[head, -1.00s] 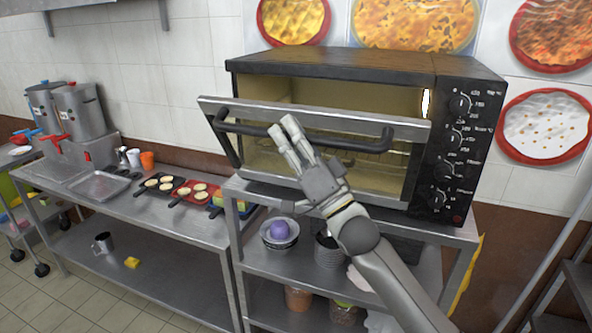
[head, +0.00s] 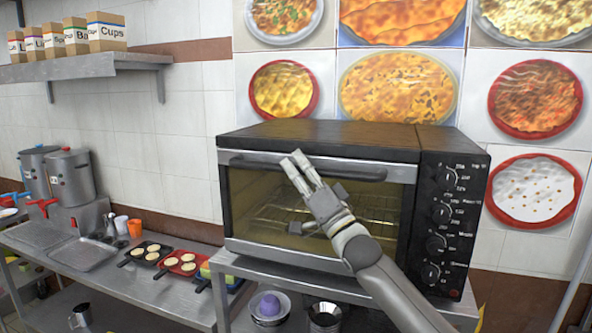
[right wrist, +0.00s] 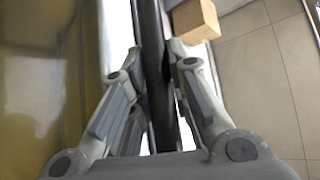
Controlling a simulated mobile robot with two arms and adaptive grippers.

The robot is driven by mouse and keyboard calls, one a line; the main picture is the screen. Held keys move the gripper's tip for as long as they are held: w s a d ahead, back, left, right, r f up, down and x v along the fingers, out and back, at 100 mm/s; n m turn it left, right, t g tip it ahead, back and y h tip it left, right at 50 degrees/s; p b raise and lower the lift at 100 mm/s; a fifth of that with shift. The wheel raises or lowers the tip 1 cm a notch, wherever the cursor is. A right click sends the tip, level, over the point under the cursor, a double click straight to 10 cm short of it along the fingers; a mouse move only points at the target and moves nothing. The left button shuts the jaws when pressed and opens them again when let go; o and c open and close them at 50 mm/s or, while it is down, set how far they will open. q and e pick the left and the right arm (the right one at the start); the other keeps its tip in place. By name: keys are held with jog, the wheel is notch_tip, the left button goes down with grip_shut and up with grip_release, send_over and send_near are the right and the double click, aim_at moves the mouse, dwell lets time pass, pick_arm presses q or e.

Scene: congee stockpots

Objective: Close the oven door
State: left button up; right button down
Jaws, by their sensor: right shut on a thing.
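The black oven (head: 320,138) stands on a metal table. Its glass door (head: 250,205) is up against the oven's front and looks shut, with no gap visible along its top edge. The dark door handle (head: 350,173) runs across the top of the door. My right gripper (head: 297,163) is at the left half of the handle, with its arm across the door's front. In the right wrist view the handle (right wrist: 153,60) passes between the fingers of my right gripper (right wrist: 155,65), which is shut on it. My left gripper is not in view.
The control panel with knobs (head: 444,215) is right of the door. On the left counter are steel stockpots (head: 72,178), trays and pans (head: 182,263). Below the oven are bowls (head: 269,308). A shelf with boxes (head: 105,32) hangs upper left. A tan block (right wrist: 195,20) shows in the right wrist view.

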jog(key=shift+w+f, duration=0.1)
jog(key=shift+f, duration=0.3)
jog(key=c, duration=1.3)
grip_release()
jog(key=shift+d, duration=0.1)
jog(key=shift+c, duration=0.2)
jog(key=shift+r, duration=0.1)
jog(key=v, duration=1.2)
